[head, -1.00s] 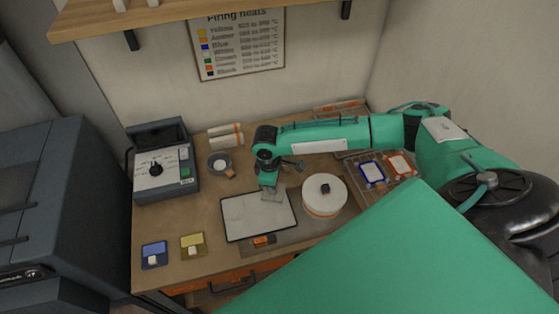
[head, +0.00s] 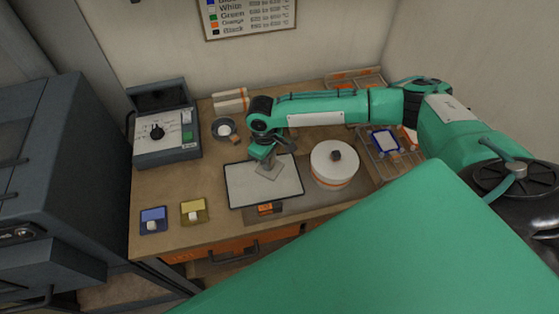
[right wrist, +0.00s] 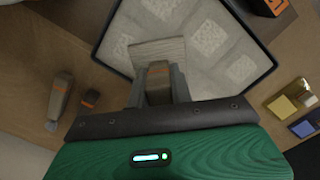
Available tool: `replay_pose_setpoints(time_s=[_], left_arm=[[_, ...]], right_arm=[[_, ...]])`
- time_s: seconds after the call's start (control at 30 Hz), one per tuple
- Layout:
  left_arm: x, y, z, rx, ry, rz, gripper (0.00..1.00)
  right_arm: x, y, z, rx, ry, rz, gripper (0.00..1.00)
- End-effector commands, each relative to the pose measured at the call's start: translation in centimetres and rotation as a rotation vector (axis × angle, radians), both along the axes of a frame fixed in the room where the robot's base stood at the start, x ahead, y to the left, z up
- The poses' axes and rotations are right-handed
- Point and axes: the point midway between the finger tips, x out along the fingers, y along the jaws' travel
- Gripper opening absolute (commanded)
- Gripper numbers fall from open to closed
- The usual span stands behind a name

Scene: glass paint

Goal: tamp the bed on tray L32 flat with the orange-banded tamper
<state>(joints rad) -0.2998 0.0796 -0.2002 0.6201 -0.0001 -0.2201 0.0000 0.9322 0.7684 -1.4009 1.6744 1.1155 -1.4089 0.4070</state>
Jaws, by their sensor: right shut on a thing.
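My right gripper (head: 264,157) is shut on the handle of the tamper (right wrist: 158,82), which has an orange-brown tint between the fingers. The tamper's flat square plate (head: 269,171) is over the upper middle of the pale bed (head: 285,187); I cannot tell whether it touches. The bed lies in a dark-rimmed tray (head: 229,186) with an orange label (head: 265,209) at its front, too small to read. In the right wrist view the bed shows several lighter, rough square patches (right wrist: 209,38) beside the plate (right wrist: 160,52). My left gripper is not in view.
A white drum (head: 334,165) with an orange band stands right of the tray. A control box (head: 165,130) and a small bowl (head: 224,128) are behind left. A grey tool (right wrist: 60,100) lies near the gripper.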

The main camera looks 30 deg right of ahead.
Motion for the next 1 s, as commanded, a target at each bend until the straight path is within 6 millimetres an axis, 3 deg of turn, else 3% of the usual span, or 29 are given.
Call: replay_pose_setpoints(time_s=[0.1,0.5,0.83,1.0], left_arm=[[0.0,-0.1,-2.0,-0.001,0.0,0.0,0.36],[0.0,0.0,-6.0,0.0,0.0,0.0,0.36],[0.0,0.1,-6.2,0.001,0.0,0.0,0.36],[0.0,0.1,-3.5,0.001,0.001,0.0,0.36]], right_arm=[[0.8,2.5,-0.5,0.001,-0.003,0.004,0.0],[2.5,8.9,-0.3,-0.002,-0.001,0.002,0.0],[-2.9,10.2,-0.1,-0.002,0.001,0.003,0.0],[-3.6,7.1,0.6,-0.004,0.005,-0.005,0.0]])
